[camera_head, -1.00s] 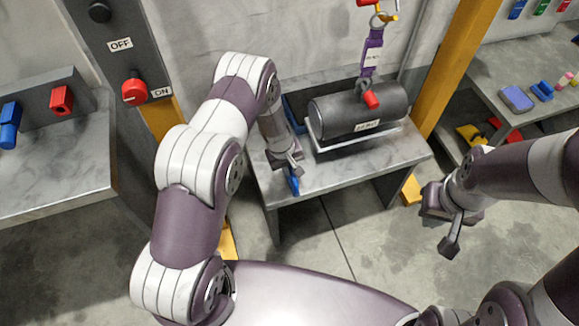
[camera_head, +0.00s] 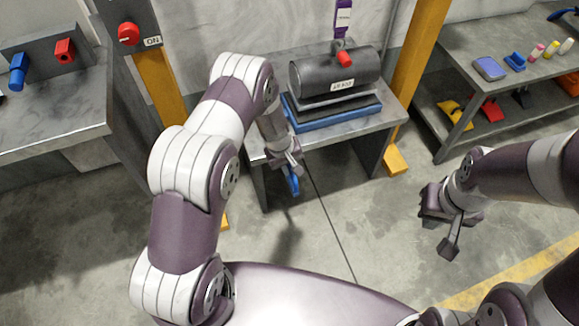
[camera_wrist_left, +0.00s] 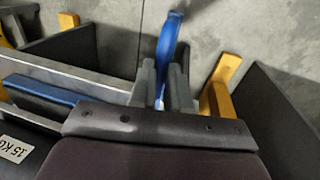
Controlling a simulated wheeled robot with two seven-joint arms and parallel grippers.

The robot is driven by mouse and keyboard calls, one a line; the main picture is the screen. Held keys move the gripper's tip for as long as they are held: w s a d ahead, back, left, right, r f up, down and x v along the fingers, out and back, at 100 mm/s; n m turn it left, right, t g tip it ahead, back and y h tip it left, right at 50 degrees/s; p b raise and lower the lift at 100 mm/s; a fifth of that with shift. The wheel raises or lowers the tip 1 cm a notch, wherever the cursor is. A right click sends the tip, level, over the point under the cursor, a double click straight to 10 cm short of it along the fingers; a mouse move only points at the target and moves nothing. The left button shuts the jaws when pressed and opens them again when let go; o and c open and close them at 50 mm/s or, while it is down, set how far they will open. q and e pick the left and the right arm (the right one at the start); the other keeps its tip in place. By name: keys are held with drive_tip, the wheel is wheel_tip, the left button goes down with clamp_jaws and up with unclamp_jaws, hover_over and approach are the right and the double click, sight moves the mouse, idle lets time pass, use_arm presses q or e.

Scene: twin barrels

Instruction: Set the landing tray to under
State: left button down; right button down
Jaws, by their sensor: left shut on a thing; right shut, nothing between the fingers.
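The landing tray (camera_head: 338,117), blue-rimmed and dark inside, lies on the grey table (camera_head: 345,135) beneath a dark barrel (camera_head: 325,72). Its blue edge also shows in the left wrist view (camera_wrist_left: 45,92). My left gripper (camera_head: 291,170) is shut on a blue handle (camera_head: 294,185) just beyond the table's front edge. In the left wrist view the handle (camera_wrist_left: 167,50) rises between the two fingers. My right gripper (camera_head: 449,243) is shut and empty over the floor, right of the table.
A purple strap (camera_head: 343,18) is above the barrel. Yellow posts (camera_head: 415,60) stand beside the table. A side bench (camera_head: 530,70) at right holds small coloured items. A red knob (camera_head: 129,34) near an ON label is at left. The floor in front is clear.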

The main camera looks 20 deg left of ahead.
use_arm(q)
drive_tip(key=shift+s+d+f, duration=0.1)
drive_tip(key=shift+s, duration=0.15)
drive_tip(key=c, duration=1.3)
unclamp_jaws()
drive_tip(key=shift+o, duration=1)
drive_tip(key=shift+d, duration=0.1)
wheel_tip(320, 180, up, 13)
drive_tip(key=s+a+p, duration=0.1)
drive_tip(key=a+p, duration=0.1)
drive_tip(key=shift+s+f, duration=0.2)
